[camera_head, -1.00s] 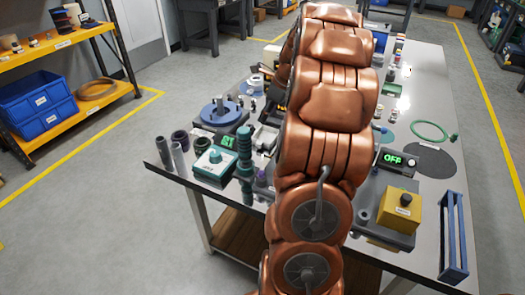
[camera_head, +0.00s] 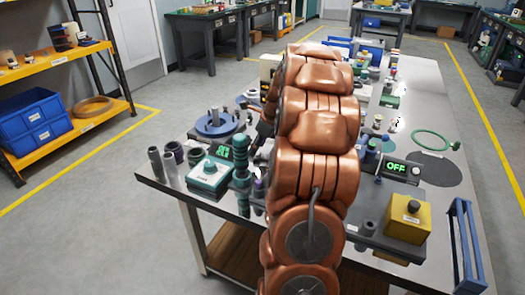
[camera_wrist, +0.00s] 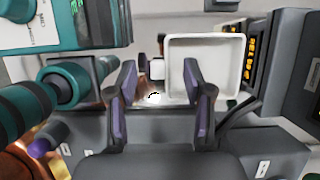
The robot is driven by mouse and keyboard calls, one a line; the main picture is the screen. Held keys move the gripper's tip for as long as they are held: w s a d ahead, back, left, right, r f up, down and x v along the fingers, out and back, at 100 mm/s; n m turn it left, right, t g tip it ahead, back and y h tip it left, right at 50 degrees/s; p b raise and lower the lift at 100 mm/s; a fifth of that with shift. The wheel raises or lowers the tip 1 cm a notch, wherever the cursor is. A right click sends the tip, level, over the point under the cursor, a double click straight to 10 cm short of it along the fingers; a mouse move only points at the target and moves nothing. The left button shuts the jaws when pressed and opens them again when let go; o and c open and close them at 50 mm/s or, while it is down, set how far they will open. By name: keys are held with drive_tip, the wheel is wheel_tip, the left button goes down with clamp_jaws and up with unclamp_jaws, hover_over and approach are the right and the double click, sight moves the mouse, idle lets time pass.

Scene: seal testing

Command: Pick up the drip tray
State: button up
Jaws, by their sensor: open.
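The drip tray appears to be the white, shallow, square-cornered tray (camera_wrist: 212,62) in the wrist view, right of centre and beyond the fingers. My gripper (camera_wrist: 161,72) is open, with two dark fingers with purple pads apart. The right finger overlaps the tray's lower left part in the picture; I cannot tell whether it touches. A small white block at the tray's left edge shows between the fingers. Nothing is held. In the head view my copper arm hides the tray and most of the gripper.
A teal ribbed column (camera_head: 241,162) and teal box (camera_head: 209,174) stand left of my arm. A device with orange digits (camera_wrist: 259,62) stands close right of the tray. A yellow box (camera_head: 408,222) and blue rack (camera_head: 465,245) stand at the table's right.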

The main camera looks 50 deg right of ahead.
drive_tip(key=x, duration=0.3)
drive_tip(key=shift+r, duration=0.1)
clamp_jaws()
